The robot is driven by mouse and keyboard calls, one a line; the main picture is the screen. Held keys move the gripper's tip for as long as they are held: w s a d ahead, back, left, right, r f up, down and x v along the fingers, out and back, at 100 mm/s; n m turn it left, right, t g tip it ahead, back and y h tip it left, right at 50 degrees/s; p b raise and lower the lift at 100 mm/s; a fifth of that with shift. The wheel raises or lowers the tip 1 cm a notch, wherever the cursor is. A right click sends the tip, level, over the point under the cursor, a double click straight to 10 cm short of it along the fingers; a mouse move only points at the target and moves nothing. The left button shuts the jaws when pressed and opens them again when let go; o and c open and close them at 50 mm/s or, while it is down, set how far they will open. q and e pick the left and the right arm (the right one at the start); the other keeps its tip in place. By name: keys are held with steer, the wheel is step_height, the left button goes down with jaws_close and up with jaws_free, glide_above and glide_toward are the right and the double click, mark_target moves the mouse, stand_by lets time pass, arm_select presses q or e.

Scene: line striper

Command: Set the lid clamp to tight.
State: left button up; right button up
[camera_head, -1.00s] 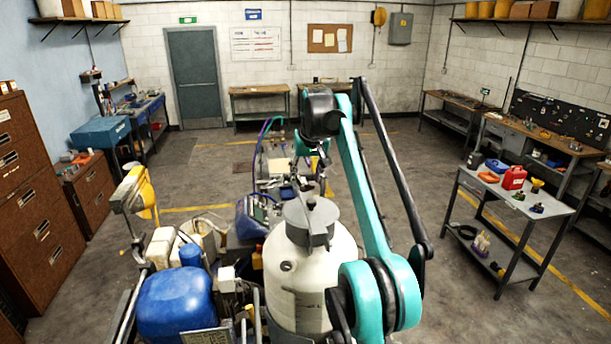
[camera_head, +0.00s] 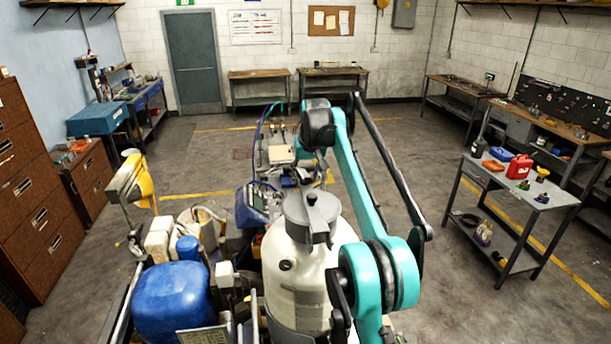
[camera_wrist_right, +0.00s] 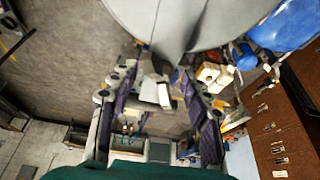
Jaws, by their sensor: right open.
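The white tank (camera_head: 298,275) stands upright below my right arm, with a round grey lid (camera_head: 292,208) on top. A grey clamp (camera_head: 318,232) with a dark knob on the lid's top hangs over the near rim; its setting cannot be read. My right gripper (camera_head: 306,178) is just above and beyond the lid, partly hidden by my wrist. In the right wrist view its two fingers (camera_wrist_right: 160,110) are spread apart with nothing held. My left gripper is not seen.
A blue container (camera_head: 175,300) and white jugs (camera_head: 160,238) crowd the machine left of the tank. A grey trolley (camera_head: 515,190) with a red can (camera_head: 518,167) stands at the right. Brown drawer cabinets (camera_head: 35,200) line the left. The floor between is open.

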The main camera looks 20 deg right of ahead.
steer(key=shift+f, duration=0.1)
jaws_close()
steer(key=shift+a, duration=0.1)
steer(key=shift+a+m+h+p, duration=0.1)
steer(key=shift+m+h+p, duration=0.25)
steer(key=shift+m, duration=0.65)
steer(key=shift+w+a+m+g+h, duration=0.1)
steer(key=shift+m+g+h, duration=0.2)
steer(key=shift+m, duration=0.6)
steer(key=shift+w+m+g+h, duration=0.1)
steer(key=shift+m+g+h, duration=0.2)
steer(key=shift+m, duration=0.6)
jaws_free()
steer(key=shift+s, duration=0.1)
steer(key=shift+a, duration=0.1)
